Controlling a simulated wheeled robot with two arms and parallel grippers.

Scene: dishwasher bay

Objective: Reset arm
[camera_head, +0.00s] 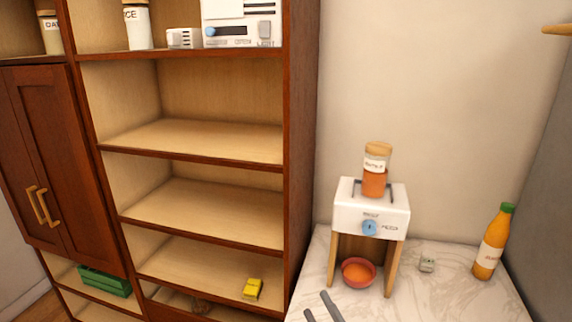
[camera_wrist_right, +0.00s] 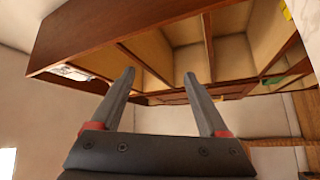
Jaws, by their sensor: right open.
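My right gripper (camera_head: 318,305) shows at the bottom edge of the head view, with only its grey fingertips in the picture. They are apart, in front of the marble counter (camera_head: 420,305). In the right wrist view my right gripper (camera_wrist_right: 159,78) is open, with its two dark fingers spread and nothing between them. Beyond the fingers that view shows the wooden shelf unit (camera_wrist_right: 105,35) at a strong tilt. My left gripper is in neither view.
A white machine (camera_head: 371,208) on wooden legs stands on the counter, a jar (camera_head: 376,170) on top and a red bowl (camera_head: 358,272) below. An orange bottle (camera_head: 492,243) stands at right. The tall wooden shelf (camera_head: 301,120) is left; its middle shelves are empty.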

